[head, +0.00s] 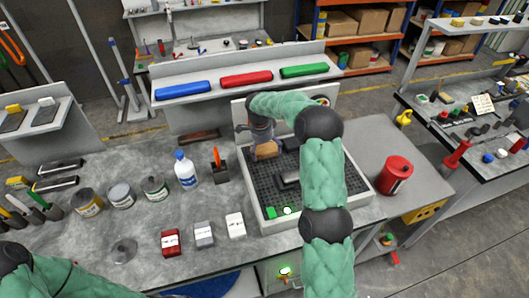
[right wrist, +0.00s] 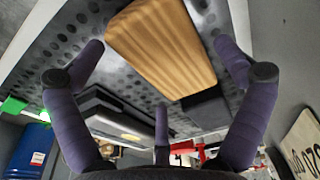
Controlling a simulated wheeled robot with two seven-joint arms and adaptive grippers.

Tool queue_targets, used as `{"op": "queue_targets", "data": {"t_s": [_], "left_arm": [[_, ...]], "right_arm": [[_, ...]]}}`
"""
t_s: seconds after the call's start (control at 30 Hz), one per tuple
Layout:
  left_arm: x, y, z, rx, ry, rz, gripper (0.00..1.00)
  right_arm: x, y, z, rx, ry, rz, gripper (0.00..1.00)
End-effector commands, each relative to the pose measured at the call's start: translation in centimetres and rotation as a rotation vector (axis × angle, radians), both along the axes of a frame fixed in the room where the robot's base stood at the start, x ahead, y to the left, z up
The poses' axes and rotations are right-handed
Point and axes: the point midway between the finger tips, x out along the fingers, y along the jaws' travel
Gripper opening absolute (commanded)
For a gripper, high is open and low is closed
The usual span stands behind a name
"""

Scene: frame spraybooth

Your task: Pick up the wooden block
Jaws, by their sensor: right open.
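The wooden block (right wrist: 162,45) is light brown with visible grain and lies between the spread fingers of my right gripper (right wrist: 157,50) in the right wrist view. The fingers stand apart on either side of it, with gaps, so the gripper is open and empty. In the head view, the block (head: 266,151) is at the back left of the black perforated grate, just below my right gripper (head: 262,138), whose fingers are partly hidden by the arm. My left gripper is out of view; only part of its arm shows at lower left.
The grate sits in a white-rimmed booth tray (head: 252,190). Dark blocks (head: 291,177) and a green piece (head: 270,212) lie on it.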

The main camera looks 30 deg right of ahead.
Motion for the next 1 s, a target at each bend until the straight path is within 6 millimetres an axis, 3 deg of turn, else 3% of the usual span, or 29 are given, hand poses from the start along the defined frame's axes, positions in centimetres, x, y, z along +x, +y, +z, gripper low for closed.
{"op": "queue_targets", "data": {"t_s": [0.2, 0.37, 0.4, 0.77, 1.0], "left_arm": [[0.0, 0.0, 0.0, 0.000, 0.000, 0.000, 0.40], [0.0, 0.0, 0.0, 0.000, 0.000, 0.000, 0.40], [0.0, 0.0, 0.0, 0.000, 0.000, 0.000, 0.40], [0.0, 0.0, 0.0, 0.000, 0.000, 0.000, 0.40], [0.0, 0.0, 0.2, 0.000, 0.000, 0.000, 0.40]], "right_arm": [[0.0, 0.0, 0.0, 0.000, -0.002, -0.001, 1.00], [0.0, 0.0, 0.0, 0.000, -0.001, -0.001, 0.55], [0.0, 0.0, 0.0, 0.000, -0.001, -0.001, 0.51], [0.0, 0.0, 0.2, 0.000, -0.002, -0.001, 0.50], [0.1, -0.1, 2.4, -0.001, -0.005, -0.002, 0.50]]}}
